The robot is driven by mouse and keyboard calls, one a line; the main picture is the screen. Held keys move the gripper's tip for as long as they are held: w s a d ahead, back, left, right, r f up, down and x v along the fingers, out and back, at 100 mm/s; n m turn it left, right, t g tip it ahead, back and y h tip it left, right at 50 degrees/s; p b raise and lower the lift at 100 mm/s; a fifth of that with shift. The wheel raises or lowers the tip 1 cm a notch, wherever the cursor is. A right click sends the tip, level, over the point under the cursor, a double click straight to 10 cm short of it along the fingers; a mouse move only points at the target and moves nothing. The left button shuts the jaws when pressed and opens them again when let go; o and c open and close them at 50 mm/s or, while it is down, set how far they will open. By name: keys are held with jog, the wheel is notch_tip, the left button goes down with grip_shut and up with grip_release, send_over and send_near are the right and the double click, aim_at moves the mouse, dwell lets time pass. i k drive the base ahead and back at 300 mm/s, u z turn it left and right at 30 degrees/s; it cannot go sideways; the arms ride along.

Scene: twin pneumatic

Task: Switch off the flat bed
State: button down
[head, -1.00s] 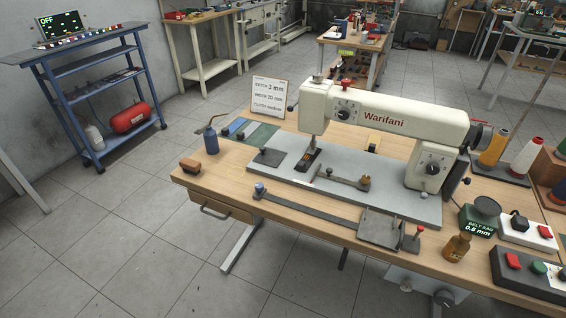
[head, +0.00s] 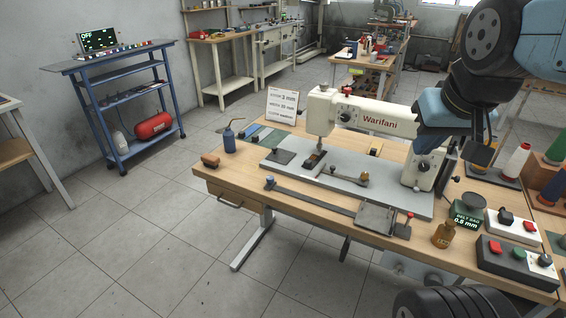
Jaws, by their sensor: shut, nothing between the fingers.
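The flat bed sewing machine, marked Warifani (head: 385,122), stands on its grey bed plate (head: 345,182) on the wooden table. A dark switch box (head: 515,262) with a red button (head: 495,247), a green button (head: 519,254) and a white-faced knob (head: 544,260) sits at the table's front right. A pale switch box (head: 512,231) with a red button and a black knob is just behind it. I cannot tell which box belongs to the flat bed. My gripper (head: 480,152) is shut and empty, hanging in front of the machine's right end, apart from the switch boxes. My arm hides part of the machine head.
A brown bottle (head: 443,235) and a green-fronted belt sag gauge (head: 467,216) stand left of the boxes. Thread cones (head: 516,161) stand behind. A settings card (head: 281,105) stands at the back left. A blue trolley (head: 122,110) with a display reading OFF is far left. The floor at left is clear.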

aim_at(494, 246)
jog(key=u, duration=0.1)
jog(key=k, duration=0.9)
jog(key=u, duration=0.25)
jog(key=i, duration=1)
jog(key=z, duration=1.55)
